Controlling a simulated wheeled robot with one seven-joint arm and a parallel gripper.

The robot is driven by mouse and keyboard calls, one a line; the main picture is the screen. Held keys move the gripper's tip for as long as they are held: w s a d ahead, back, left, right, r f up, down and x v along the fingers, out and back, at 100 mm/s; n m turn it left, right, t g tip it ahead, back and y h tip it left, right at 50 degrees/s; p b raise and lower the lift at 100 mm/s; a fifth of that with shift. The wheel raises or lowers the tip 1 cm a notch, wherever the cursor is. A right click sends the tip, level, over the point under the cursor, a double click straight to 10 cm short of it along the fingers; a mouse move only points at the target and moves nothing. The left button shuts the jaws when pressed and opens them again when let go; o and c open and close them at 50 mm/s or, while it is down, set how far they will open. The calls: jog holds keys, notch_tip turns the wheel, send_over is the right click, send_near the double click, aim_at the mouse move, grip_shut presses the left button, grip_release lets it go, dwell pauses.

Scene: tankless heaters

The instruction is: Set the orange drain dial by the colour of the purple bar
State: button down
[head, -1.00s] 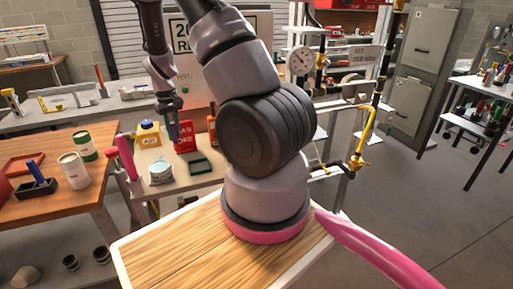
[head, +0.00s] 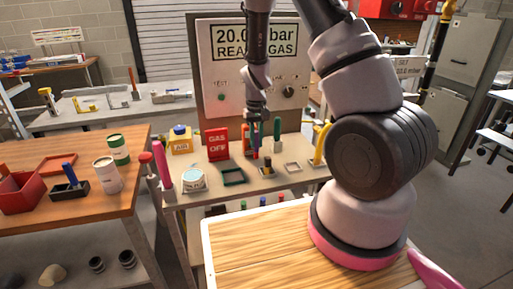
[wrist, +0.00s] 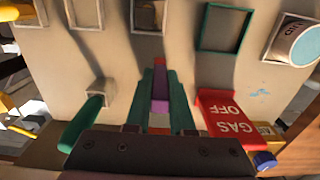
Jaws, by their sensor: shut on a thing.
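My gripper (head: 257,148) hangs over the metal bench below the gauge panel. In the wrist view, its green fingers (wrist: 161,95) are shut on the purple bar (wrist: 160,104), which has a red end (wrist: 159,64). The bar points away from the palm, above the bench top. I cannot make out an orange drain dial in either current view. A dark round knob (head: 289,90) shows on the panel, whose screen (head: 255,41) reads about 20.0 bar and "REAL GAS", partly hidden by my arm.
A wooden table (head: 120,203) stands left.

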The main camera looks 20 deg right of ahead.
jog(key=shift+f, duration=1.3)
jog(key=shift+f, duration=0.15)
jog(key=c, duration=0.8)
grip_release()
notch_tip(320, 180, up, 13)
jog(key=shift+r, duration=0.1)
jog(key=s+d+r+m+t+y, duration=0.15)
jog(key=s+r, duration=0.25)
jog(key=r, duration=0.6)
jog(key=s+r+m+t+y, duration=0.1)
jog(key=s+r+t, duration=0.1)
jog(key=s+r, duration=0.5)
jog(key=s+r+t, duration=0.1)
jog(key=s+r, duration=0.2)
jog(key=s+r+m+t, duration=0.1)
jog(key=s+r, duration=0.3)
jog(key=s+d+r+t, duration=0.1)
jog(key=s+r, duration=0.2)
jog(key=s, duration=0.1)
jog(key=shift+r+m+t+h, duration=0.2)
jog(key=shift+m+t+h, duration=0.05)
jog(key=shift+m+t, duration=0.1)
